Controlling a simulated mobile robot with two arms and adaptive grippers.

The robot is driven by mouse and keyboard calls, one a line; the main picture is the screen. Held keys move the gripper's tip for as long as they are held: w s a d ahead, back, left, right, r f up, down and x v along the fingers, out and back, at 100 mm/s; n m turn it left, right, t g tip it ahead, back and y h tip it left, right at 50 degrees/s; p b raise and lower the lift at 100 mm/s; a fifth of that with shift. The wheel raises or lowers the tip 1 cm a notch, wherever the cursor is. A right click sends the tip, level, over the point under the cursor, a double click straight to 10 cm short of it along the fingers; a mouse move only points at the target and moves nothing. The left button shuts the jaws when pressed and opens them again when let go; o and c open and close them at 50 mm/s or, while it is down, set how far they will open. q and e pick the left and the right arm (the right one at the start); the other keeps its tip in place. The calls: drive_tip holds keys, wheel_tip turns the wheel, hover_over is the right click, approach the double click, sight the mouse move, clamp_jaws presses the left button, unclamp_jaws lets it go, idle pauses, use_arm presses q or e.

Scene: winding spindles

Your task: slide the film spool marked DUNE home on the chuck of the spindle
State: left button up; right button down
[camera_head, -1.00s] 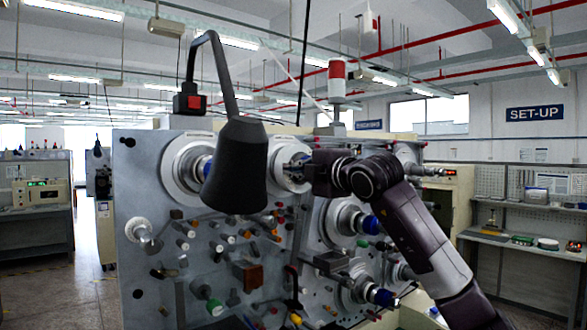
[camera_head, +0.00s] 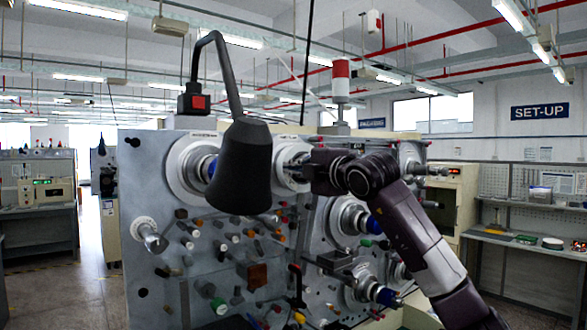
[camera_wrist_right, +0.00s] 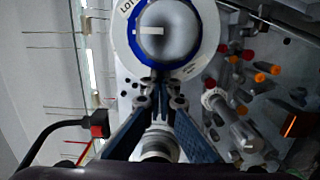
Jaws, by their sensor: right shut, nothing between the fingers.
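A white round flange (camera_head: 291,147) sits on the upper middle of the grey machine front in the head view. In the right wrist view, a white disc (camera_wrist_right: 205,53) with a label starting "LOT" lies behind a blue ring (camera_wrist_right: 133,56) and a rounded grey spindle end (camera_wrist_right: 166,30). I cannot read DUNE anywhere, and I cannot tell whether the disc is that spool. My right gripper (camera_head: 290,173) is in front of the flange and partly covers it. Its fingertips (camera_wrist_right: 160,84) are together and empty, by the ring's lower edge. My left gripper is not in view.
A black lamp (camera_head: 241,170) on a bent arm hangs left of my right gripper and covers part of the machine. Several coloured knobs and rollers (camera_head: 258,275) project below. The aisle at the left is clear.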

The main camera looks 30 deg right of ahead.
idle(0.4)
drive_tip(key=shift+s+d+b, duration=0.15)
drive_tip(key=shift+s+b, duration=1.35)
drive_tip(key=shift+s, duration=0.3)
